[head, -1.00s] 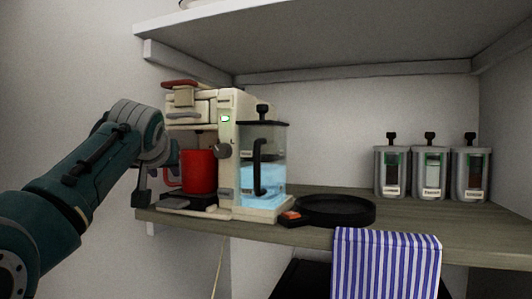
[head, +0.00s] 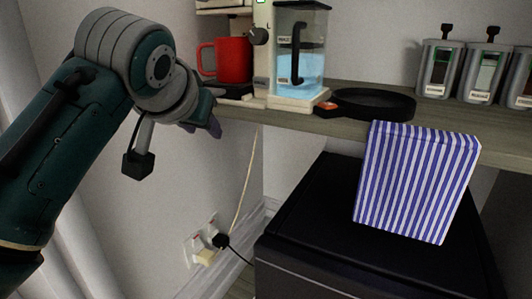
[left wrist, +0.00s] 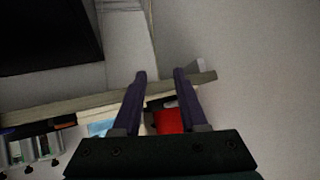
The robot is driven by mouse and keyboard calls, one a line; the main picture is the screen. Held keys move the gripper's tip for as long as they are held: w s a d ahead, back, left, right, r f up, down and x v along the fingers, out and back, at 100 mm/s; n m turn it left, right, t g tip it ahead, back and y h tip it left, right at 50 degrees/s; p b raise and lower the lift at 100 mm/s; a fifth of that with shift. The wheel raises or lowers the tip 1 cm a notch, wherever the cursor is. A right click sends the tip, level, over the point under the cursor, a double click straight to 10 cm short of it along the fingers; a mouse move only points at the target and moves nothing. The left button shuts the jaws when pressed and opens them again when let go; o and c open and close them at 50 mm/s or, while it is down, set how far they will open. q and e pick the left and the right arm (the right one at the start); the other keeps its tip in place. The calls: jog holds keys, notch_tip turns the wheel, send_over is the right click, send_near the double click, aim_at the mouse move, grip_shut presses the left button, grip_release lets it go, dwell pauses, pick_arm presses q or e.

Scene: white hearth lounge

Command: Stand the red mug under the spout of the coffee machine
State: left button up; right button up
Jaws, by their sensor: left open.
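The red mug (head: 233,60) stands upright on the drip tray (head: 232,88) of the cream coffee machine (head: 263,70), its handle to the left. The machine's top is cut off in the head view, so the spout is out of sight. My left gripper (head: 211,122) is below and left of the mug, apart from it, mostly hidden behind my wrist. In the left wrist view its two purple fingers (left wrist: 160,74) are spread with nothing held. The mug (left wrist: 170,119) shows beyond them. My right gripper is in no view.
A black pan (head: 372,104) lies right of the machine on the wooden shelf (head: 345,124). Several grey canisters (head: 438,68) stand further right. A wall socket (head: 203,240) is below.

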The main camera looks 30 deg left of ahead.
pick_arm(q)
jog(key=s+d+f+m+g+h, duration=0.2)
jog(key=s+d+f, duration=0.2)
jog(key=s, duration=0.4)
jog(key=s+d+f+m+g+h, duration=0.1)
jog(key=s+d+f+m+h, duration=0.1)
jog(key=s+d+f, duration=0.2)
jog(key=s+d+f+m+g+h, duration=0.2)
jog(key=s+d+f, duration=0.3)
jog(key=s+d, duration=0.3)
jog(key=s, duration=0.3)
jog(key=shift+s+g, duration=0.3)
jog(key=shift+s, duration=0.1)
